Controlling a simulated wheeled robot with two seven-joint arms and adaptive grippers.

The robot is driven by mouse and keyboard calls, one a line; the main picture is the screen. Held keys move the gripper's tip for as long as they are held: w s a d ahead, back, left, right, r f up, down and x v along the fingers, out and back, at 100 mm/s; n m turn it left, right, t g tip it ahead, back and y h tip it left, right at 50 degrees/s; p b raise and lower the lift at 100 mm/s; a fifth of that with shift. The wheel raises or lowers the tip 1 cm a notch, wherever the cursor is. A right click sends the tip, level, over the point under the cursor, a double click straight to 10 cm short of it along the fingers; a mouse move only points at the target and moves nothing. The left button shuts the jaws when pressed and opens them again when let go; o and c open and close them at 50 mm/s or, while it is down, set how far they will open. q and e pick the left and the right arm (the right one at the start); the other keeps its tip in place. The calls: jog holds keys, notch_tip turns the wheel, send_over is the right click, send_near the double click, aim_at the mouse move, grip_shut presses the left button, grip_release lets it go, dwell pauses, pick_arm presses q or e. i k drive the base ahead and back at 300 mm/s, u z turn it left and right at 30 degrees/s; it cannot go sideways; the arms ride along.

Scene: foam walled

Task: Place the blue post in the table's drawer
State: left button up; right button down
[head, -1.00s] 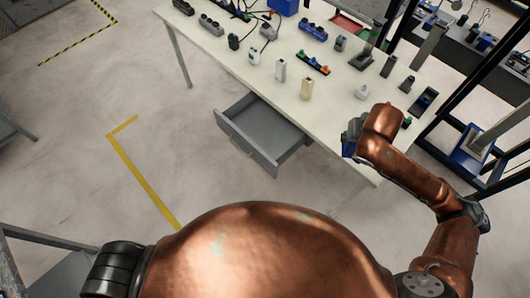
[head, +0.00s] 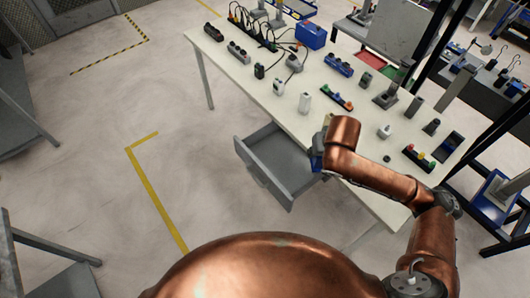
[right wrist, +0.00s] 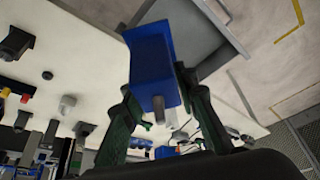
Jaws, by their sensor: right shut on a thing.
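The blue post (right wrist: 152,62) is a blue block-like piece held between the fingers of my right gripper (right wrist: 160,100), which is shut on it. In the head view a bit of the blue post (head: 316,160) shows at the end of my right arm, over the table's front edge. The grey drawer (head: 268,182) is pulled out from under the white table (head: 285,95) and looks empty. The drawer also shows in the right wrist view (right wrist: 207,30), beyond the post. The post is close to the drawer's right side; whether it is over the opening is unclear. My left gripper is out of view.
Black frame posts rise at the right. The floor left of the drawer is clear.

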aim_at(286, 167)
jog(key=u, duration=0.15)
jog(key=i, duration=0.9)
jog(key=z, duration=0.25)
